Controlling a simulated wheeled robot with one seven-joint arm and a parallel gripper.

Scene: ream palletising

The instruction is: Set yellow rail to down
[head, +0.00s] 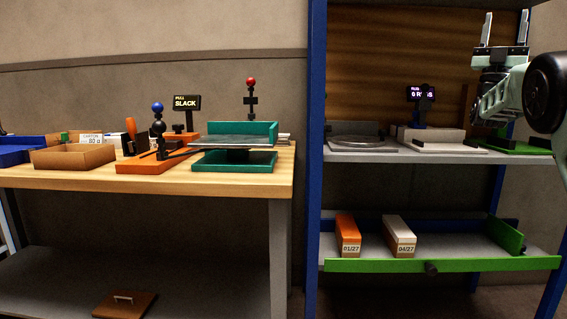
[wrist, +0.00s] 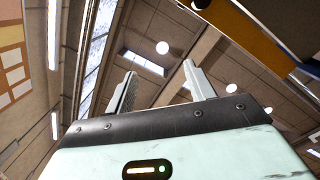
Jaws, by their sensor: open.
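No yellow rail shows clearly in the head view. In the wrist view a yellow-orange bar (wrist: 245,35) crosses the top right, beyond my fingers; I cannot tell whether it is the yellow rail. My gripper (head: 507,28) is at the upper right of the head view, in front of the blue-framed rack, with its fingers pointing up. It is open and empty; in the wrist view its two fingers (wrist: 159,72) stand apart against the ceiling. A green rail (head: 440,264) with a dark knob runs along the front of the rack's lower shelf.
The rack's middle shelf (head: 400,157) holds a round plate, a display and a green tray. Orange (head: 347,232) and white (head: 398,232) boxes lie on the lower shelf. A wooden table (head: 60,181) at left bears trays, a lever device and a teal stand (head: 240,133).

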